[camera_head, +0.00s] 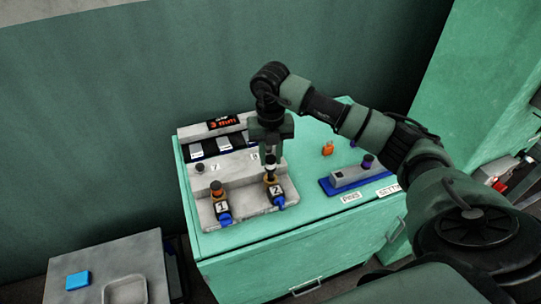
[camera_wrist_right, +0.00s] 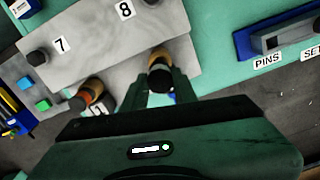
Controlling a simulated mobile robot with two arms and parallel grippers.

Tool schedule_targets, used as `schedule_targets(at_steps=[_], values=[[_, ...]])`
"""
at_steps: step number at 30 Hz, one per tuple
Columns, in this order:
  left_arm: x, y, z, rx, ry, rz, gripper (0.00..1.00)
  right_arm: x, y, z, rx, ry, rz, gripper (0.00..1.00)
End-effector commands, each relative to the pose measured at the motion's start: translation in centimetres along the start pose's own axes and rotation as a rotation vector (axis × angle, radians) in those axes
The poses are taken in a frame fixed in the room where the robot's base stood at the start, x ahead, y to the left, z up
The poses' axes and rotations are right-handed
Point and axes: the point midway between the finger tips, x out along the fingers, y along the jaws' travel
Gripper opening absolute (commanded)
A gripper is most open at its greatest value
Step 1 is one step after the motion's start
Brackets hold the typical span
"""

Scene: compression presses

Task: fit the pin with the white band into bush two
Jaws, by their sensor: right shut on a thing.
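My right gripper (camera_head: 271,150) is shut on the pin with the white band (camera_head: 270,167), over station two of the grey press block. The pin is upright, dark with a pale band, and its upper part is hidden between the fingers. Bush two (camera_head: 272,179), a tan ring, is directly under the pin, above the label 2. I cannot tell whether the pin's lower end is inside it. In the right wrist view the gripper (camera_wrist_right: 161,92) closes around the pin's black end (camera_wrist_right: 160,80), with the tan bush (camera_wrist_right: 159,57) just beyond. My left gripper is not in view.
An orange-topped pin (camera_head: 216,188) stands at station one, left of station two. A grey pin holder (camera_head: 350,176) with a purple pin (camera_head: 367,161) lies right on a blue base. A small orange piece (camera_head: 327,149) stands behind it. A side table (camera_head: 150,262) is at lower left.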

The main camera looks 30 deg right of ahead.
Motion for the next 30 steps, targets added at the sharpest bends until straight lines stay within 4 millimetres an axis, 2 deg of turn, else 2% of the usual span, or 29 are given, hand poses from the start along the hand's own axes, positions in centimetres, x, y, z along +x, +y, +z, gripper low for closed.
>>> schedule_targets(at_steps=[30], values=[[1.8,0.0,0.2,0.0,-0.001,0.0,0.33,2.4,0.0,0.0,0.001,0.0,0.001,0.0]])
